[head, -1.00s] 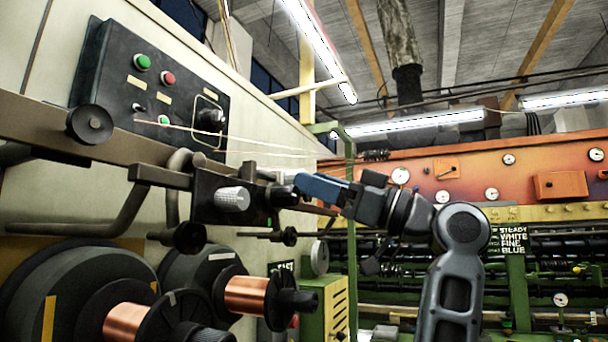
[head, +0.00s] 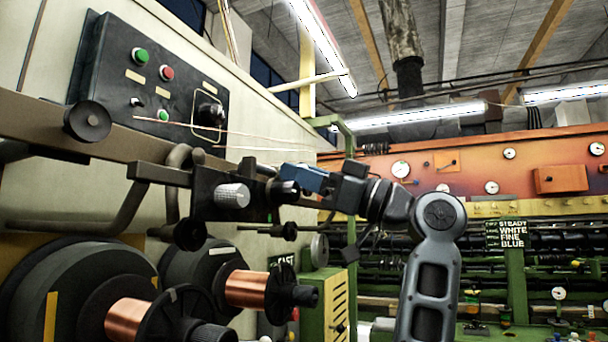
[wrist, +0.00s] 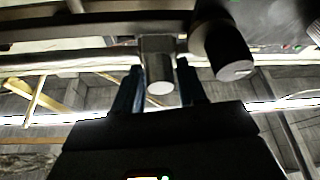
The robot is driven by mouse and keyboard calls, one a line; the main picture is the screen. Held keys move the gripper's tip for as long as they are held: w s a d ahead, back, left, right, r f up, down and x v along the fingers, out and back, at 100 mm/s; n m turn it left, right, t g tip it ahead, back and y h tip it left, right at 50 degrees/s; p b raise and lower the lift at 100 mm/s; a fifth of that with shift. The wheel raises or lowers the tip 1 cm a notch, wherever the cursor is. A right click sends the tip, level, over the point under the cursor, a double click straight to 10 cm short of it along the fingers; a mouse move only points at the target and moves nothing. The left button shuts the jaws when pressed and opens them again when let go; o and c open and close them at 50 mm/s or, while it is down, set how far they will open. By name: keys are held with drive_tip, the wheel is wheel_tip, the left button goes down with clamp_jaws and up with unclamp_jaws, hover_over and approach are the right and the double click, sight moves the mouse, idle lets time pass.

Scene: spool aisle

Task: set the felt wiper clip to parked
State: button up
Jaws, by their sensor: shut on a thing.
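The felt wiper clip appears to be the short dark cylindrical piece (head: 285,191) at the right end of the black block on the rail; its setting cannot be read. In the wrist view its grey round end (wrist: 160,76) lies between my blue fingers. My gripper (head: 298,182) reaches in from the right and is shut on this piece, with the fingers on either side of it. In the wrist view my gripper (wrist: 159,88) points up at the block. The fingers hide part of the piece in the head view.
A silver knurled knob (head: 232,195) sits just left on the black block (head: 205,190). The brown rail (head: 60,125) and thin wires run close by. Copper spools (head: 248,288) stand below. A control panel (head: 150,90) is on the wall.

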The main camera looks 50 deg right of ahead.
clamp_jaws()
drive_tip(key=shift+d, duration=0.1)
